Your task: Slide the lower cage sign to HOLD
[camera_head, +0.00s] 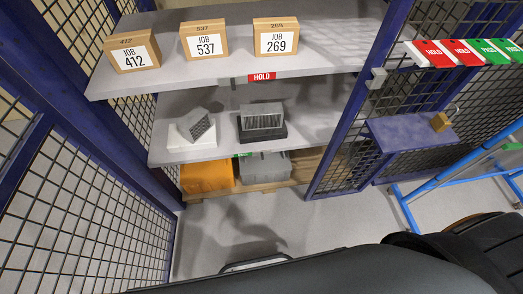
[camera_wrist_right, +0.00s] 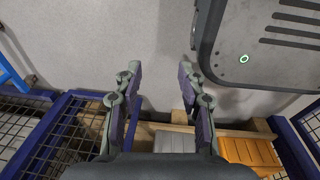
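The lower cage sign (camera_head: 243,155) is a small green strip on the front edge of the lower shelf (camera_head: 205,152). It shows green, but its lettering is too small to read. A red sign reading HOLD (camera_head: 262,77) is on the front edge of the upper shelf (camera_head: 190,81). My right gripper (camera_wrist_right: 160,82) is open and empty in the right wrist view, over the floor with the bins beyond it. The lower sign cannot be made out in that view. My left gripper is in neither view.
Three JOB boxes (camera_head: 205,40) stand on the upper shelf. Grey parts (camera_head: 262,118) sit on the lower shelf. Orange (camera_head: 207,176) and grey (camera_head: 264,168) bins stand beneath. A purple ledge with a padlock (camera_head: 441,121) and HOLD/PASS tags (camera_head: 463,53) are at right. Floor (camera_head: 225,225) in front is clear.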

